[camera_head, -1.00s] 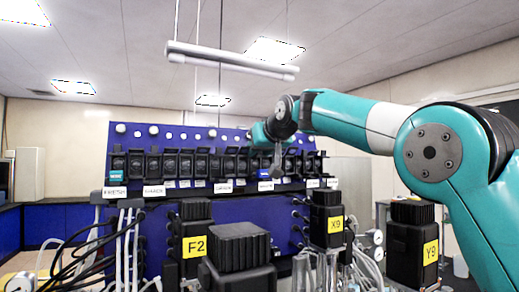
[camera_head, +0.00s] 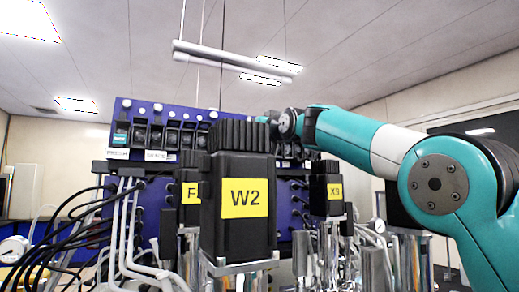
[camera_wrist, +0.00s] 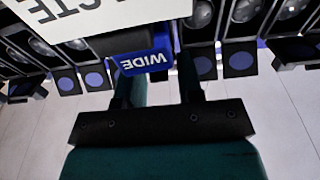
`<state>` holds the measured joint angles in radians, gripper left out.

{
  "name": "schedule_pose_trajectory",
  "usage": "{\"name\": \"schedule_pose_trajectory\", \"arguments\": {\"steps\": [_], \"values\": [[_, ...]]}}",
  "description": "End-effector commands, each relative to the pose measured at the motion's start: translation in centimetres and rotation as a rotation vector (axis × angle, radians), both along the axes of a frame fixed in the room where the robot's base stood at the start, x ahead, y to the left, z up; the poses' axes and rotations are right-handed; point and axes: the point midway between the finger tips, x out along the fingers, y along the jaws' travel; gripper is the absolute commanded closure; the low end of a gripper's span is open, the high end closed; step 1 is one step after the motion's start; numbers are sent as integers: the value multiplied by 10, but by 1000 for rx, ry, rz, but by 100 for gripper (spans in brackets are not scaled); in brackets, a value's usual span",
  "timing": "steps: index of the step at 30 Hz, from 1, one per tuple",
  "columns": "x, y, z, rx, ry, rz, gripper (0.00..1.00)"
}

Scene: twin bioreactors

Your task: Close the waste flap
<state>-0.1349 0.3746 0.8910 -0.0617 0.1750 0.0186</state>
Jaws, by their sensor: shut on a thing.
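In the wrist view my gripper (camera_wrist: 157,84) has its two dark fingers on either side of a blue piece marked WIDE (camera_wrist: 146,58), and is shut on it. The lettering appears upside down. Whether the blue piece is part of the waste flap I cannot tell. In the head view my gripper is at the blue panel (camera_head: 171,109), its fingers hidden behind the black W2 unit (camera_head: 240,205).
A row of dark flap units (camera_head: 155,136) lines the panel. Black units marked F (camera_head: 189,195) and X9 (camera_head: 328,190) stand in front, with several cables and hoses at lower left. In the wrist view, round dark openings (camera_wrist: 243,12) and blue discs lie beside the label.

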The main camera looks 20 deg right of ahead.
Motion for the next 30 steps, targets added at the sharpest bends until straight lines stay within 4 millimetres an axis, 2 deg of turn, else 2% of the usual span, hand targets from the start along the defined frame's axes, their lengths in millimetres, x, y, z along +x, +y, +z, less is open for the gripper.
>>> {"name": "schedule_pose_trajectory", "arguments": {"steps": [1, 9, 23, 24, 25, 30], "values": [[0, 0, -8, 4, -21, 1, 90], [0, 0, -5, 20, -103, 1, 90], [0, 0, -4, 23, -116, 1, 90], [0, 0, -4, 23, -116, 1, 61], [0, 0, -4, 23, -116, 1, 57], [0, 0, -3, 23, -117, 1, 57]]}}
